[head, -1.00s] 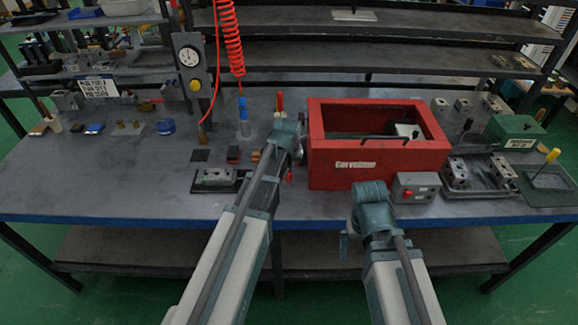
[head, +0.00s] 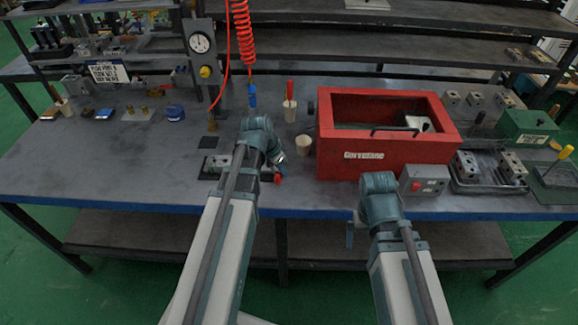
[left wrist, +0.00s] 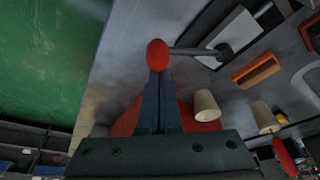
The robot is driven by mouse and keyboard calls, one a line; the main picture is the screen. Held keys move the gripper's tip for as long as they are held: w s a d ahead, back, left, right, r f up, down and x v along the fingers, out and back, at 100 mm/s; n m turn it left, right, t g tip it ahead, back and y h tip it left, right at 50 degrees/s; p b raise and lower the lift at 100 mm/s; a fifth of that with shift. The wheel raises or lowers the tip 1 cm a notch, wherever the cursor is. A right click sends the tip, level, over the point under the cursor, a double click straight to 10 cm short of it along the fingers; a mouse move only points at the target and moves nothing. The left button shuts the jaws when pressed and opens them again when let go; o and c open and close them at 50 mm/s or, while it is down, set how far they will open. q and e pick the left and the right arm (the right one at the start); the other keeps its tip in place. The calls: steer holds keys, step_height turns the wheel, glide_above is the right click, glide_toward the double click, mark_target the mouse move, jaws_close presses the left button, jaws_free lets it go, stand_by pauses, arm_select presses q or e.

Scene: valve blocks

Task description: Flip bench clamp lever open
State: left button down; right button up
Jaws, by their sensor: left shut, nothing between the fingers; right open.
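The clamp lever (left wrist: 192,51) is a grey rod with a red ball knob (left wrist: 158,55) in the left wrist view. It runs right to a dark pivot by a pale plate. In the head view the red knob (head: 278,179) shows near the table's front edge, and the clamp with a metal block (head: 218,162) is partly hidden behind my left arm. My left gripper (head: 279,163) is shut and empty; its fingertips (left wrist: 158,76) are right at the knob, contact unclear. My right gripper (head: 350,234) hangs open in front of the table edge, away from the clamp.
A red open box (head: 370,160) stands right of my left gripper. A pale cup (head: 304,145) and another cup with a red-handled tool (head: 290,112) stand behind it. A grey button box (head: 422,181) sits further right.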

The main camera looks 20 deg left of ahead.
arm_select(q)
steer(key=shift+s+a+m, duration=0.5)
steer(key=shift+a+m, duration=0.1)
steer(key=shift+m, duration=0.3)
steer(key=shift+s+a, duration=0.45)
steer(key=shift+a, duration=0.1)
steer(key=shift+s+a, duration=0.15)
steer(key=shift+a, duration=0.2)
steer(key=shift+s+a, duration=0.1)
